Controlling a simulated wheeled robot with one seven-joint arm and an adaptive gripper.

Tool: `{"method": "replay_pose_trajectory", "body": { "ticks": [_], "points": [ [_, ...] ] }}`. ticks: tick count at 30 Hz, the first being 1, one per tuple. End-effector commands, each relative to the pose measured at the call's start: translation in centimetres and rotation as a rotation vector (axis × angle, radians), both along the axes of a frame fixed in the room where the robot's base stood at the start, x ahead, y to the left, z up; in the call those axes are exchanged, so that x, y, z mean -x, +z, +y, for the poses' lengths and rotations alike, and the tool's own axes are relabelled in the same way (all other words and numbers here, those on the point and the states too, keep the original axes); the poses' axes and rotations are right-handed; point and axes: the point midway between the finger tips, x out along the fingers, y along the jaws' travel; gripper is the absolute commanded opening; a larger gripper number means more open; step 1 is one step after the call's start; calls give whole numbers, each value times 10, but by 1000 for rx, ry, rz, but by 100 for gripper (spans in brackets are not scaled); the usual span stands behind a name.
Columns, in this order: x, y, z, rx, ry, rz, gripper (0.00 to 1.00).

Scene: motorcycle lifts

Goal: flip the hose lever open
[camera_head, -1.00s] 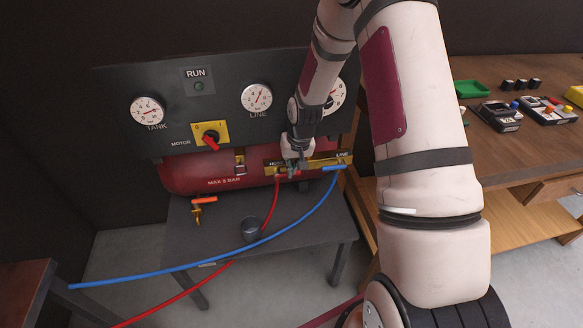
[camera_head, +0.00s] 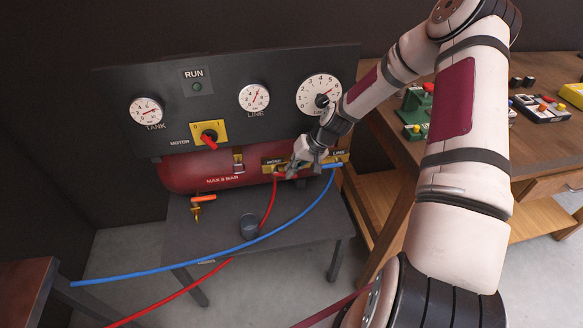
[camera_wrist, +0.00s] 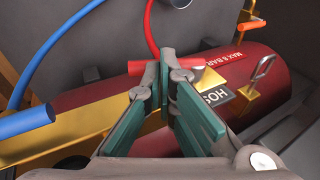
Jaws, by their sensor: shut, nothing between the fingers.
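The hose lever is a small red handle (camera_wrist: 140,68) on the brass manifold (camera_wrist: 75,138), beside the black HOSE label (camera_wrist: 217,98). In the wrist view it lies crosswise behind my fingertips, and its middle is partly hidden by them. My gripper (camera_wrist: 166,66) is shut and empty, with its tips at the lever; I cannot tell whether they touch it. In the head view my gripper (camera_head: 291,172) reaches the manifold from the right and hides most of the lever. The blue LINE lever (camera_wrist: 25,122) is to the left in the wrist view.
A red hose (camera_head: 269,205) and a blue hose (camera_head: 290,222) hang from the manifold. The red tank (camera_head: 190,174) is behind. An orange-handled tap (camera_head: 203,198) and a dark cup (camera_head: 249,226) are at the left. The gauge panel (camera_head: 225,85) rises above.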

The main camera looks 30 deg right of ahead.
Motion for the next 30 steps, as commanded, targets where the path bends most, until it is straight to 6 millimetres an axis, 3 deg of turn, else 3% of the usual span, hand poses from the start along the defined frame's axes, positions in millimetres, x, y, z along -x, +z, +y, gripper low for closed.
{"method": "replay_pose_trajectory", "body": {
  "ticks": [9, 30],
  "points": [
    [1, -12, -3, -209, -8, -54, 0],
    [-1, -44, 5, -201, 1, -52, 0]
  ]
}}
